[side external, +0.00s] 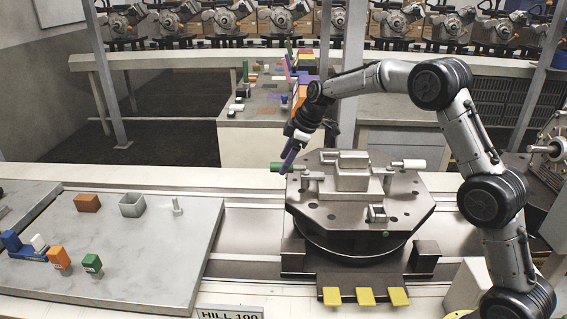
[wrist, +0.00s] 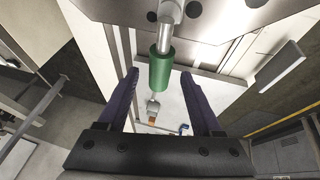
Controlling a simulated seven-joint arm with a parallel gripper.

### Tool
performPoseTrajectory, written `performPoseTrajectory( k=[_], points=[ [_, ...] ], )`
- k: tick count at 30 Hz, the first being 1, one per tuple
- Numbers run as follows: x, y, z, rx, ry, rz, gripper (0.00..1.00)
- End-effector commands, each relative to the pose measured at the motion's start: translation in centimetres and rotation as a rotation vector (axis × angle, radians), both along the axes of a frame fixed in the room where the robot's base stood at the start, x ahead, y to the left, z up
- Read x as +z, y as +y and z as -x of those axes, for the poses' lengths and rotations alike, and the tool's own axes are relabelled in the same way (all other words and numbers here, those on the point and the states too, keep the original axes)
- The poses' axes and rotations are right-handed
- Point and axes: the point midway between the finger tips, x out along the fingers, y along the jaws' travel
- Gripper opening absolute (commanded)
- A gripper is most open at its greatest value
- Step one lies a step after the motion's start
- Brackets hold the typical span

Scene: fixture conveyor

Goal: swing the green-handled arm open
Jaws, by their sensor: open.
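The green handle (side external: 277,167) sticks out from the left edge of the fixture, on the end of a short metal arm (side external: 308,176). In the wrist view the green handle (wrist: 160,70) appears between my two dark purple fingertips, with gaps on both sides. My gripper (side external: 287,163) is open, pointing down at the handle from above. I cannot tell whether a finger touches it. The fixture plate (side external: 330,212) is a grey octagon on a round base, with a metal block (side external: 352,172) on top.
A white-handled arm (side external: 408,164) projects on the fixture's right side. A small clamp (side external: 377,214) sits near its front. Yellow tabs (side external: 364,297) line the front. A pale board (side external: 150,235) at left bears several coloured blocks. The conveyor space left of the fixture is clear.

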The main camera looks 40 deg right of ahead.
Motion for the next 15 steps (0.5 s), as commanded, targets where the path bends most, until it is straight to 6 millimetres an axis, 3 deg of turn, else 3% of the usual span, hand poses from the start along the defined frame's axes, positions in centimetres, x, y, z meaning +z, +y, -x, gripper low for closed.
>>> performPoseTrajectory(
  k=[6,15],
  points=[
    [-1.36,0.25,-0.62,0.001,-0.001,0.000,0.67],
    [-1.47,0.26,-0.69,0.001,-0.002,0.000,0.65]
  ],
)
